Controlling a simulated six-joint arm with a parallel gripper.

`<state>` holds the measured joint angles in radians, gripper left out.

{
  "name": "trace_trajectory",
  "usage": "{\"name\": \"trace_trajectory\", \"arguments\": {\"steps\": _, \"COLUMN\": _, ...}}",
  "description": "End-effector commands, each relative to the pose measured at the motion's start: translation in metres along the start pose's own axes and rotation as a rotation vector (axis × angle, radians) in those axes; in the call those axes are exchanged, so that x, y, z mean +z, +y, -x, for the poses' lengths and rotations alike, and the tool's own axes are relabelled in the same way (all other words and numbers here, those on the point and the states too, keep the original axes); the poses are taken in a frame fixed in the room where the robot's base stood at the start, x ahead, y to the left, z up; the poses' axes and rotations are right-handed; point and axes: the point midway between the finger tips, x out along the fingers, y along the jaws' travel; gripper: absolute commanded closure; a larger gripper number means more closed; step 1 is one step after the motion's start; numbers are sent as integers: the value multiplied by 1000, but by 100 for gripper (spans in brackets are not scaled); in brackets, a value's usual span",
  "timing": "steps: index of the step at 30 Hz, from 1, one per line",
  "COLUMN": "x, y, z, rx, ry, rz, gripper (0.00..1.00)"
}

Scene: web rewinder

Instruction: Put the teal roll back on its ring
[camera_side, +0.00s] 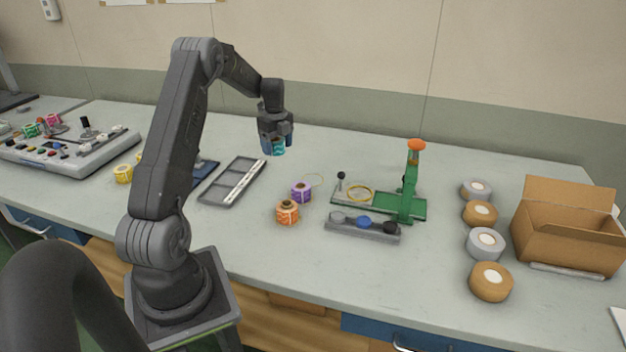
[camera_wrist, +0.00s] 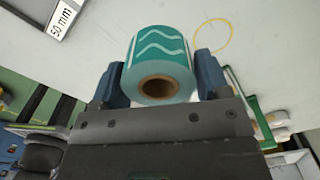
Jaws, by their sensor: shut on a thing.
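My gripper (camera_side: 276,142) is shut on the teal roll (camera_side: 278,151) and holds it above the table, past the grey ruled tray. In the wrist view the teal roll (camera_wrist: 160,48), with white wavy lines and a brown core, sits between the two blue fingers (camera_wrist: 160,80). A thin yellow ring (camera_side: 315,179) lies on the table just behind the purple roll, to the right of my gripper in the side view. A yellow ring outline also shows beyond the right finger in the wrist view (camera_wrist: 229,28). The roll is apart from it.
The purple roll (camera_side: 301,192) and orange roll (camera_side: 287,212) stand near the yellow ring. A green press (camera_side: 412,185) with another yellow loop rises to the right. The grey tray (camera_side: 234,181) lies left. Tape rolls (camera_side: 485,244) and a cardboard box (camera_side: 567,240) are far right.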

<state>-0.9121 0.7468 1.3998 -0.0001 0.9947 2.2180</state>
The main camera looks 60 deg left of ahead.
Motion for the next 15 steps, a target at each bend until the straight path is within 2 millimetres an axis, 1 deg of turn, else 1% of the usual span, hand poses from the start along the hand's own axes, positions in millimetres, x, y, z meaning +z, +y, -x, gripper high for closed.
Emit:
{"name": "trace_trajectory", "arguments": {"steps": 2, "x": -2, "y": -3, "z": -5, "rx": 1, "ry": 1, "rz": -5, "gripper": 60}}
{"name": "trace_trajectory", "arguments": {"steps": 5, "x": -13, "y": -16, "z": -16, "rx": 2, "ry": 2, "rz": -9, "gripper": 60}}
{"name": "trace_trajectory", "arguments": {"steps": 12, "x": -46, "y": -59, "z": -48, "rx": 1, "ry": 1, "rz": -8, "gripper": 60}}
{"name": "trace_trajectory", "arguments": {"steps": 15, "x": -57, "y": -73, "z": -58, "rx": 1, "ry": 1, "rz": -7, "gripper": 60}}
